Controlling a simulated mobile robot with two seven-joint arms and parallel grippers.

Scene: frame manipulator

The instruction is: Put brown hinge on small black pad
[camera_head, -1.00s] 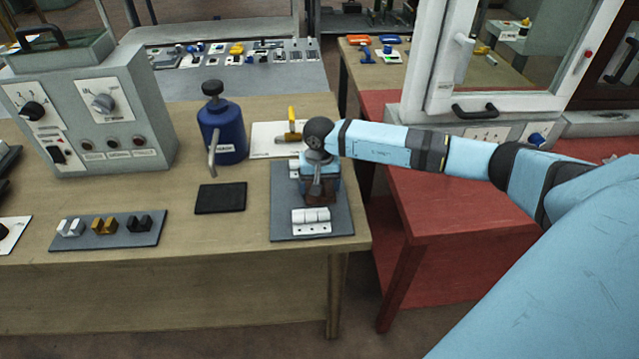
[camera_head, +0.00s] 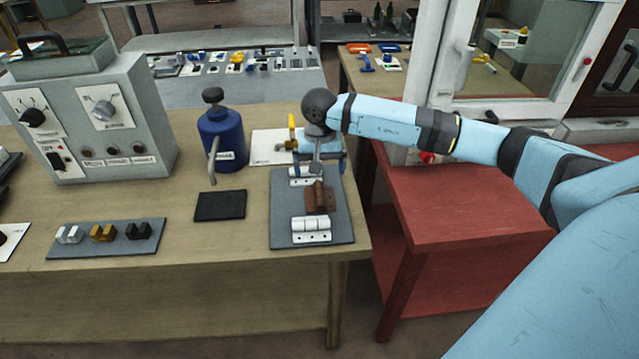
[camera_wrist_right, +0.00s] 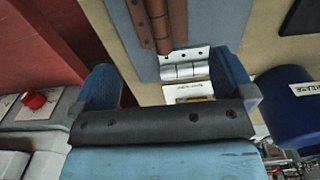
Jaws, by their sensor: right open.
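The brown hinge (camera_head: 320,198) lies on the grey board (camera_head: 342,228) between two white-silver hinges, one in front (camera_head: 311,229) and one behind (camera_head: 302,178). In the right wrist view the brown hinge (camera_wrist_right: 149,22) is at the top, beyond the fingers. The small black pad (camera_head: 220,205) lies bare on the table, left of the board; its corner shows in the wrist view (camera_wrist_right: 302,17). My right gripper (camera_head: 319,166) is over the back of the board, behind the brown hinge. Its fingers (camera_wrist_right: 165,82) are apart, with nothing held. My left gripper is out of view.
A blue canister (camera_head: 222,140) stands behind the pad, and a grey control box (camera_head: 90,120) is further left. A tray of small clips (camera_head: 105,238) lies at the front left. A yellow-handled tool (camera_head: 291,131) lies behind the board. The table's right edge is close to the board.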

